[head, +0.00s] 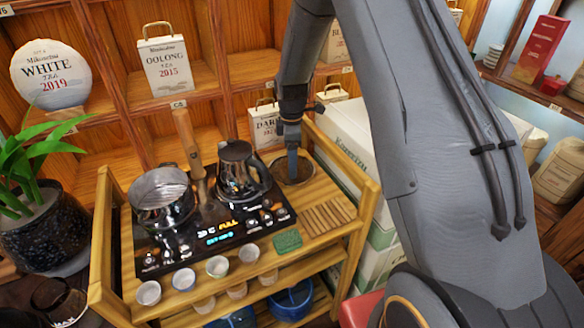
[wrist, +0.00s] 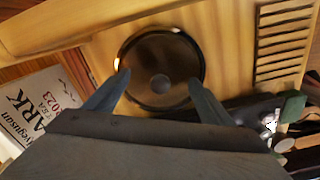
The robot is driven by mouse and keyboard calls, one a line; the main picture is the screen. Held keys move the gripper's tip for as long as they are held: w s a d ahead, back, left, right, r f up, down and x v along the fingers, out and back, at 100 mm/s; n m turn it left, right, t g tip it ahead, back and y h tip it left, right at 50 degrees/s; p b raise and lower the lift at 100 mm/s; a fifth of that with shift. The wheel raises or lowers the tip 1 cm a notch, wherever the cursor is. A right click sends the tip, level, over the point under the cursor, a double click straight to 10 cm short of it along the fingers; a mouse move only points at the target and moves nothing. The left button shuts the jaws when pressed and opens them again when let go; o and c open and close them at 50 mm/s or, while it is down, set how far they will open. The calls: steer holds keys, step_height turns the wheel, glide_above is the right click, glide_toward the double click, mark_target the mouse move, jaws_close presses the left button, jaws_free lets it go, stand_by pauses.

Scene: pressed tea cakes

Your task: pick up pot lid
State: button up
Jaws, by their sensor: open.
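The pot lid, a round dark glass disc with a dark rim and a small round knob, lies flat on the wooden tea cart's top, at its back right corner in the head view (head: 307,170). In the wrist view the lid (wrist: 160,48) fills the upper middle, with its knob (wrist: 161,84) near the picture's centre. I cannot tell whether the fingertips touch the lid.
Wooden slats (head: 328,215) and a green pad (head: 287,241) lie in front. Cart rails (head: 345,165) and a white box (head: 347,130) flank the right side.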

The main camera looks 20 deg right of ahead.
steer(key=c, duration=1.7)
steer(key=shift+s+f, duration=0.1)
jaws_close()
